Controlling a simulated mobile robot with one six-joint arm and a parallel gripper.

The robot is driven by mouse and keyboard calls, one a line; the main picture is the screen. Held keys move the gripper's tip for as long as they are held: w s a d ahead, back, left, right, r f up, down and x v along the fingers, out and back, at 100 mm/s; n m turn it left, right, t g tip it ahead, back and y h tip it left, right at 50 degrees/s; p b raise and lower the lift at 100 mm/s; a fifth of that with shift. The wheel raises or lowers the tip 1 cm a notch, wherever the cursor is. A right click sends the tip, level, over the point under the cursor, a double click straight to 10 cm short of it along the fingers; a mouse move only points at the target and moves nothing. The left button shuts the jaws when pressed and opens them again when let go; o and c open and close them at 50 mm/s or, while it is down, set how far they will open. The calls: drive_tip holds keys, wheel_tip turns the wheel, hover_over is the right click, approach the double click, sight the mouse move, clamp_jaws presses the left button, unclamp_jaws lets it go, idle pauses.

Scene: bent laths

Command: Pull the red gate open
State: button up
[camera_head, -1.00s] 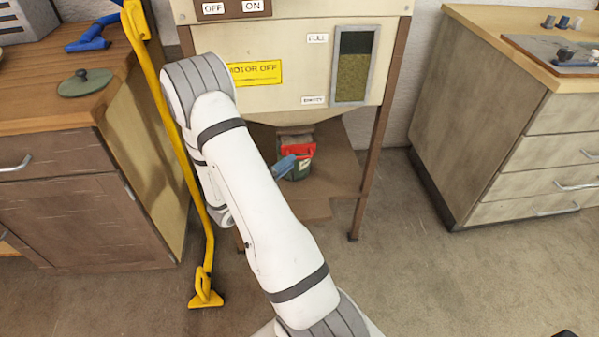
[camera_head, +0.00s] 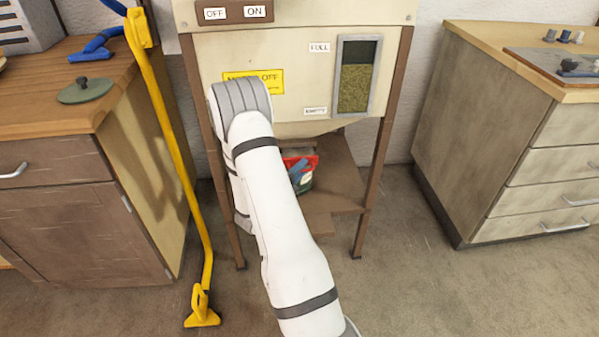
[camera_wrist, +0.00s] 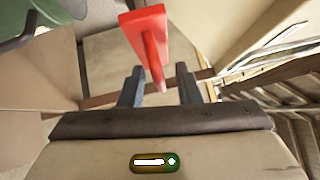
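The red gate (camera_head: 302,161) shows under the hopper in the head view, partly hidden by my arm and fingers. In the wrist view the red gate (camera_wrist: 148,35) is a flat red piece whose near, narrow end reaches down between my fingers. My gripper (camera_wrist: 160,82) is open, with one dark finger on each side of that end. Gaps show on both sides, and I see no clear contact. In the head view a blue-grey part, apparently my gripper's fingers (camera_head: 299,173), shows in front of the red.
The hopper cabinet (camera_head: 300,50) stands on brown legs (camera_head: 373,170) around the gate. A green container (camera_head: 306,183) sits below it. A yellow bent bar (camera_head: 178,150) stands at left beside a wooden cabinet (camera_head: 70,190). A drawer unit (camera_head: 500,140) is at right. Floor between is clear.

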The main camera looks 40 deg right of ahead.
clamp_jaws()
idle(0.5)
